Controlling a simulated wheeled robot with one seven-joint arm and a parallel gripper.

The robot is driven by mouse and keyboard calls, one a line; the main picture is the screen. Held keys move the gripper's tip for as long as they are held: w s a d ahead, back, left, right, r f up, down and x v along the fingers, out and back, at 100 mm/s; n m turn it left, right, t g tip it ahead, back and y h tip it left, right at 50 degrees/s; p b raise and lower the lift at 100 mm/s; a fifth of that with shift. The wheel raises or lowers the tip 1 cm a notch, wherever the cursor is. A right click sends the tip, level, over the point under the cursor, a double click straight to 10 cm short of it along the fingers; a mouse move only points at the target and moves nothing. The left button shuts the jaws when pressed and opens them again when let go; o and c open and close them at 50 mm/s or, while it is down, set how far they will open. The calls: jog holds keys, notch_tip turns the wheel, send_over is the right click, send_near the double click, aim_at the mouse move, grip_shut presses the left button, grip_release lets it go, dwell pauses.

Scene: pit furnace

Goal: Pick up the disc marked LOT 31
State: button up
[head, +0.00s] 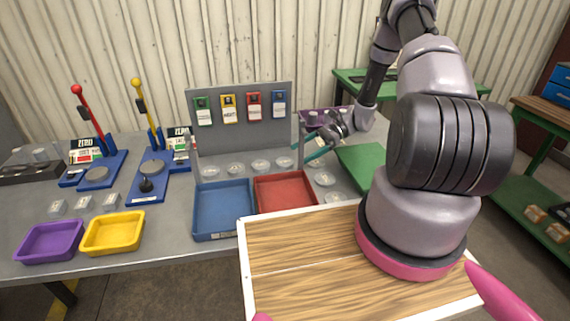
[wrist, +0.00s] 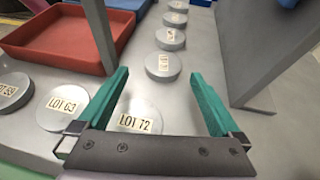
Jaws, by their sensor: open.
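I cannot read LOT 31 on any disc. In the wrist view, a grey disc marked LOT 72 (wrist: 140,112) lies between my fingers, partly hidden by the gripper's crossbar. A disc marked LOT 63 (wrist: 62,108) lies left of it, and another disc (wrist: 12,90) at the left edge has a tilted label that seems to read LOT 59. A row of several discs (wrist: 163,66) runs away beyond the fingertips; their labels are too small to read. My gripper (wrist: 160,75) has teal fingers, spread apart and holding nothing. In the head view it (head: 303,152) hangs over the bench's right part.
A red tray (head: 285,194) and a blue tray (head: 223,209) stand in front of the disc row. A grey upright panel (head: 240,130) with coloured cards stands behind it. Purple (head: 50,242) and yellow (head: 113,233) trays and two lever presses (head: 152,170) are at left.

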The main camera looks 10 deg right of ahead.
aim_at(283, 161)
jog(key=shift+w+x, duration=0.15)
jog(key=shift+x, duration=1.15)
jog(key=shift+w+x, duration=0.15)
jog(key=shift+x, duration=1.15)
jog(key=shift+f, duration=0.1)
jog(key=c, duration=1.5)
grip_shut()
